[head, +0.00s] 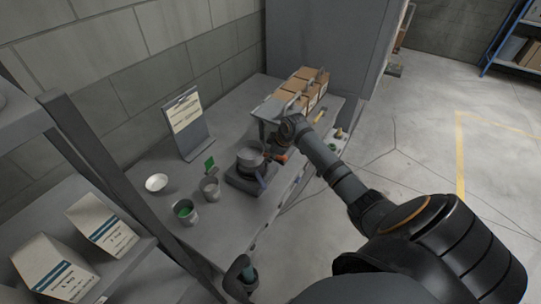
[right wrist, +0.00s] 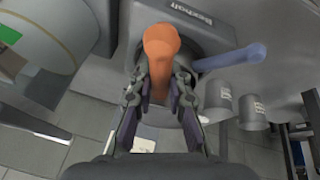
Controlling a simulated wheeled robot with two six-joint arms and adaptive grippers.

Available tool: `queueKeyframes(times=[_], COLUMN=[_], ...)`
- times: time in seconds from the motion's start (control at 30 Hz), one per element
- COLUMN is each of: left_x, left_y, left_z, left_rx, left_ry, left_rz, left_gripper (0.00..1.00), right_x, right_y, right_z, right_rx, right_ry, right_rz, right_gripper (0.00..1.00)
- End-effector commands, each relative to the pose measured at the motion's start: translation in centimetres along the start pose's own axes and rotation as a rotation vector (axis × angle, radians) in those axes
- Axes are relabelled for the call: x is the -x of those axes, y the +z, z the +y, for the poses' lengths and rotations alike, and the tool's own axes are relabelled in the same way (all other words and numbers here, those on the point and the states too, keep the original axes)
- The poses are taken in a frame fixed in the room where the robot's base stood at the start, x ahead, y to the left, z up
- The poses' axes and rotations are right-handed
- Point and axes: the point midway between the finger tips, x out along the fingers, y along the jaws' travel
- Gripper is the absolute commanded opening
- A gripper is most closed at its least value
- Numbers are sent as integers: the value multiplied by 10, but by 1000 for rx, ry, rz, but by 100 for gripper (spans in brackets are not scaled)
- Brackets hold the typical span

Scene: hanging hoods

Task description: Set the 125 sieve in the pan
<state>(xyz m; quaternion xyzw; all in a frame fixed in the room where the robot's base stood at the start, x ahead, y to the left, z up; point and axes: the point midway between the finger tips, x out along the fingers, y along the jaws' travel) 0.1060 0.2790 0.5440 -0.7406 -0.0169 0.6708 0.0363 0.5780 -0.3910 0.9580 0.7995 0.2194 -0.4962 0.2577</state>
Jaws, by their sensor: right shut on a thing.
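My right gripper (head: 284,146) reaches over the bench from the right, beside a round grey metal vessel (head: 250,157) on a dark device. In the right wrist view the gripper (right wrist: 160,88) is shut on an orange handle (right wrist: 160,50). A blue handle (right wrist: 230,58) sticks out to the right, close behind it. The orange handle also shows in the head view (head: 281,157). I cannot read a 125 mark, nor tell which round body is the sieve and which the pan; the gripper hides where they meet.
Metal cups (head: 210,188), one with green contents (head: 185,212), and a white dish (head: 157,182) stand on the bench left of the device. A sign board (head: 187,125) stands behind. Cardboard boxes (head: 306,88) fill the far end. Shelving is at left; open floor is at right.

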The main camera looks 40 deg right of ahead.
Motion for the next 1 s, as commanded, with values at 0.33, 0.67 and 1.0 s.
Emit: queueKeyframes(times=[0.33, 0.67, 1.0], left_x=[-6, -11, -11], left_y=[1, 1, 1], left_z=[1, 1, 1], left_rx=[0, 0, 0], left_ry=[0, 0, 0], left_rz=[0, 1, 1], left_gripper=[40, 40, 40], right_x=[-12, -22, -22], right_y=[5, 9, 9], right_z=[-3, -5, -5], right_rx=[0, -1, 0], right_ry=[0, 0, 0], right_rz=[0, 1, 0], right_gripper=[0, 0, 43])
